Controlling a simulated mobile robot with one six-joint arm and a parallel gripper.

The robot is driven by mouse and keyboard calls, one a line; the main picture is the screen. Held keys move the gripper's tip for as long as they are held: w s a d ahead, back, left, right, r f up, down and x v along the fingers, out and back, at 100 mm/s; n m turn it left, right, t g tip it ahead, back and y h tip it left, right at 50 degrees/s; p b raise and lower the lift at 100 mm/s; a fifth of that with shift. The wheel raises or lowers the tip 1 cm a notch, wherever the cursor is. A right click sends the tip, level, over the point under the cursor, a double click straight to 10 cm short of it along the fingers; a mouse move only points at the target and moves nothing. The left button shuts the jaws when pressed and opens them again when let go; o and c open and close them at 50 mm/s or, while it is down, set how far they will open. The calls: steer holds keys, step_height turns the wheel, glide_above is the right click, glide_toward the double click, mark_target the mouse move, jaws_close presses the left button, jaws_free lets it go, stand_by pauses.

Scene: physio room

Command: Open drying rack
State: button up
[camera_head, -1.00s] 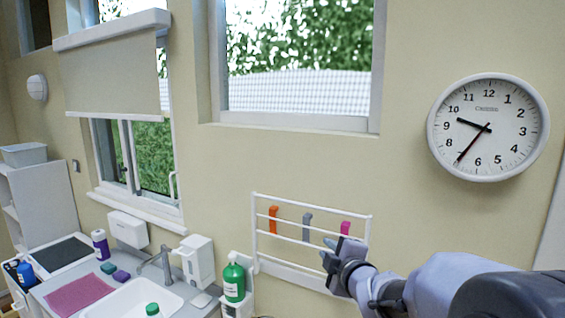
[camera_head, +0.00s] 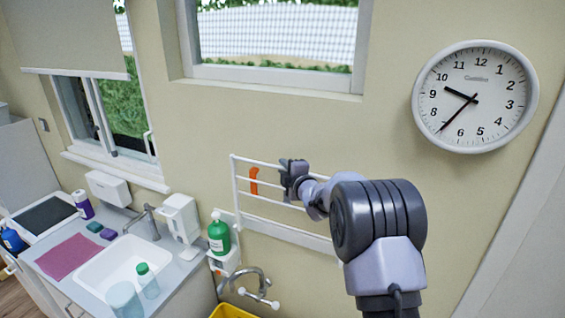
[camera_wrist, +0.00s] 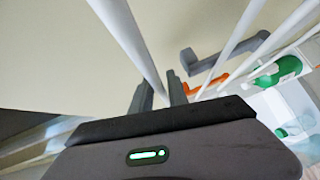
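The drying rack (camera_head: 233,180) is a white wall-mounted frame with several thin horizontal rails, below the window in the head view. My gripper (camera_head: 290,172) is at its upper rail, right of the orange hook. In the wrist view, a white rail (camera_wrist: 132,42) runs down between the two dark fingers of my gripper (camera_wrist: 161,88). The fingers lie close on both sides of it, with little visible gap. Other rails (camera_wrist: 238,35) slant to the right. My arm hides the right part of the rack in the head view.
An orange hook (camera_head: 254,181) and a grey hook (camera_wrist: 205,60) are at the rack. A green bottle (camera_head: 219,234) stands on a wall holder at lower left, near the sink (camera_head: 112,268). A clock (camera_head: 475,96) hangs at upper right. Bare wall lies below it.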

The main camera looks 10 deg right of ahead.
steer(key=shift+x, duration=0.8)
steer(key=shift+w, duration=0.1)
jaws_close()
steer(key=shift+f, duration=0.1)
stand_by(0.7)
